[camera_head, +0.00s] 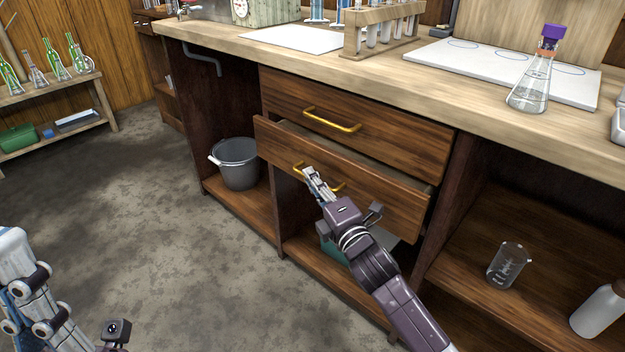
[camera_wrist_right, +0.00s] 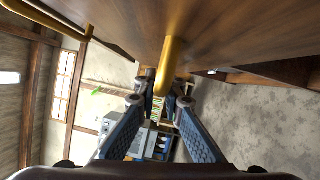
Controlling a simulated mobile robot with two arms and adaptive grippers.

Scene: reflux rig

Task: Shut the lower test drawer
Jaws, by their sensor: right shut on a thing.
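The lower drawer (camera_head: 379,190) is a dark wooden front with a brass bar handle (camera_head: 337,187). It stands part way out of the cabinet, and a strip of its inside shows above its front. The upper drawer (camera_head: 390,137) above it is shut. My right gripper (camera_head: 308,172) is at the left part of the lower drawer's handle, shut on it. In the right wrist view the brass handle (camera_wrist_right: 170,60) runs down between the fingertips.
A grey bucket (camera_head: 238,165) stands on the low shelf left of the drawers. A beaker (camera_head: 508,265) and a white bottle (camera_head: 598,312) are on the right shelf. A flask (camera_head: 533,85) and a test tube rack (camera_head: 382,29) stand on the worktop.

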